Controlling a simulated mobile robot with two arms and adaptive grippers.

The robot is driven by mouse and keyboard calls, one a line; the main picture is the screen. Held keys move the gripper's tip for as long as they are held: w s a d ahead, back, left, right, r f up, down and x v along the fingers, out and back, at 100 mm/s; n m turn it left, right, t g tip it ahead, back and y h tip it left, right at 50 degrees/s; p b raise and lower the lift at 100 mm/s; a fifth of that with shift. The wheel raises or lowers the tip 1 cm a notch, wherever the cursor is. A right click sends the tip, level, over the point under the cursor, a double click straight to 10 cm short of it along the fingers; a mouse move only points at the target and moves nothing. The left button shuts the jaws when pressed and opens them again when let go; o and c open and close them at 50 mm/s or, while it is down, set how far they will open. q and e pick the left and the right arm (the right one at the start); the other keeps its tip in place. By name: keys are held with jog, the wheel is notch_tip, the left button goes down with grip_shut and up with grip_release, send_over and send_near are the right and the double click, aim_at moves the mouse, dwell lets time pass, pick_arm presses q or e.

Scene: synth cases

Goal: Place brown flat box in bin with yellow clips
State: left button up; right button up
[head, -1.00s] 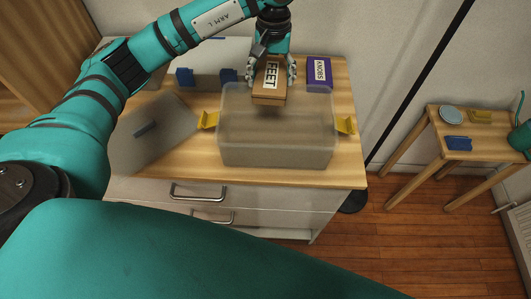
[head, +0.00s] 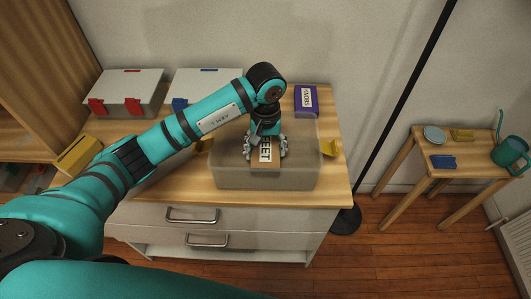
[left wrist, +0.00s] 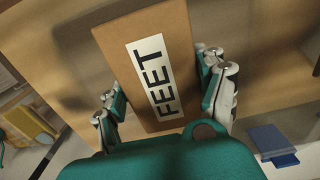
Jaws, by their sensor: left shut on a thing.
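The brown flat box (head: 258,160) carries a white FEET label. My left gripper (head: 265,150) is shut on it, one finger at each side. In the left wrist view the box (left wrist: 185,45) sits between the fingers, label facing the camera. The translucent bin with yellow clips (head: 265,181) stands on the cabinet top, open, with a yellow clip (head: 330,148) on its right side. The box lies within the bin's outline in the head view; I cannot tell how far below the rim it is. My right gripper is not in view.
A purple KNOBS box (head: 306,101) stands behind the bin. A bin with red clips (head: 128,90) and one with blue clips (head: 207,84) stand at the back left. A side table (head: 430,177) with a watering can (head: 509,155) is at the right.

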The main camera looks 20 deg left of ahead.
aim_at(266, 156)
pick_arm(q)
notch_tip(266, 156, down, 2)
jog(key=shift+f, duration=0.55)
jog(key=o, duration=1.3)
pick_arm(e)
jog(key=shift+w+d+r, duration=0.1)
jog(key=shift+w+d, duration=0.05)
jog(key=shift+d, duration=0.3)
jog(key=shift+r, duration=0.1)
